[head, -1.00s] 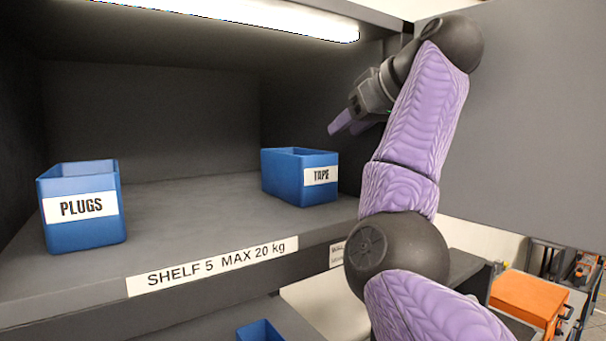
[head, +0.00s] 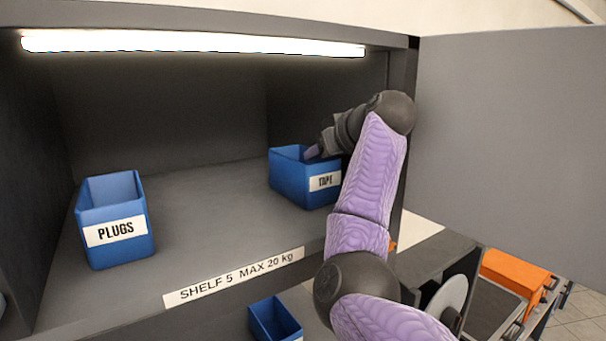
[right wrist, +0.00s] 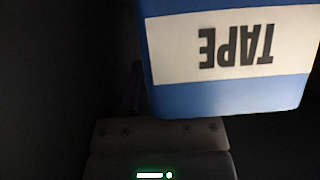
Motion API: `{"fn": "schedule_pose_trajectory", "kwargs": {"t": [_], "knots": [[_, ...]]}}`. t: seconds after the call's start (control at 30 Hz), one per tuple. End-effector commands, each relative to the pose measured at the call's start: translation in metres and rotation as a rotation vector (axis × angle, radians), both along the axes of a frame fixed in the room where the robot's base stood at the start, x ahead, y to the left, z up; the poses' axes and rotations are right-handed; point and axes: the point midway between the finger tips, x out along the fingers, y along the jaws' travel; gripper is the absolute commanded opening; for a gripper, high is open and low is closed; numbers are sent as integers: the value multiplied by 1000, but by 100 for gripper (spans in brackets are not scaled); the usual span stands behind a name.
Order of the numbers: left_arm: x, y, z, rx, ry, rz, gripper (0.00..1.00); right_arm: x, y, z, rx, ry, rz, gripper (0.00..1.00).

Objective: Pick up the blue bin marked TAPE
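The blue bin marked TAPE (head: 290,178) stands upright on the shelf towards its right side, its white label facing forward. My wrist and forearm cover the bin's right side. In the right wrist view the TAPE bin (right wrist: 225,98) fills the upper right, its label upside down, close to the gripper. A dark finger shape lies along the bin's edge there; the finger gap is hidden. My left gripper is out of view.
A blue bin marked PLUGS (head: 128,250) stands on the shelf (head: 200,215) at the left. Another blue bin (head: 262,322) is below the shelf edge. A grey panel (head: 510,140) stands at the right. The shelf between the two labelled bins is clear.

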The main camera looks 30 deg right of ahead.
Motion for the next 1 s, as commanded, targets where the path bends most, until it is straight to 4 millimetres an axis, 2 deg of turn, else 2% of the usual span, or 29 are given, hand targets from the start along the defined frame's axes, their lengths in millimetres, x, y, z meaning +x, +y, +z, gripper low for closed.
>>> {"fn": "schedule_pose_trajectory", "kwargs": {"t": [0.03,0.17,1.0], "knots": [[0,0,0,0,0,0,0,0,0,0,0,0,0,26],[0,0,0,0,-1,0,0,0,0,0,0,0,0,0],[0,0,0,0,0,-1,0,0,0,1,0,-1,-1,0]]}}
